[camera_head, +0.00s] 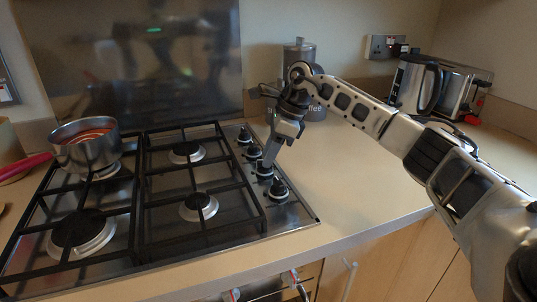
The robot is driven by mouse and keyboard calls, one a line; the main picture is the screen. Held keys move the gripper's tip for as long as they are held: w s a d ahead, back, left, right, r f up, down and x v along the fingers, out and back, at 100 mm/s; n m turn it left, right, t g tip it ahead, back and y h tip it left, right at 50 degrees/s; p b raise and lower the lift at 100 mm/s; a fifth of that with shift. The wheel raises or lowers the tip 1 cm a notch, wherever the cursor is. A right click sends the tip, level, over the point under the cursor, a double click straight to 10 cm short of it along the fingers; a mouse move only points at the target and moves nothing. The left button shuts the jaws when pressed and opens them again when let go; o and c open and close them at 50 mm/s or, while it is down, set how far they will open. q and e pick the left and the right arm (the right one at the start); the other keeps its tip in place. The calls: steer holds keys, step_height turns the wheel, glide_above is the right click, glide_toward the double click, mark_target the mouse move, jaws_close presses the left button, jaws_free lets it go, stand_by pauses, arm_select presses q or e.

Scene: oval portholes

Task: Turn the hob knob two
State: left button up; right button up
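The gas hob (222,233) has a column of several dark knobs on steel bases along its right side. The nearest knob (279,190) stands clear of my gripper. The second knob from the front (264,171) is right at the fingertips of my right gripper (268,161), which points down from above. The fingers partly cover this knob. I cannot tell whether they touch it or how far apart they are. The two farther knobs, one in the middle (253,153) and one at the back (244,136), are free. My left gripper is not in view.
A steel pot (87,151) with a red handle sits on the back left burner. A coffee canister (312,105) stands behind my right gripper. A kettle (418,86) and toaster (461,92) stand at the back right. The counter (352,190) right of the hob is clear.

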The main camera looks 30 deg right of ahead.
steer(key=v, duration=1.5)
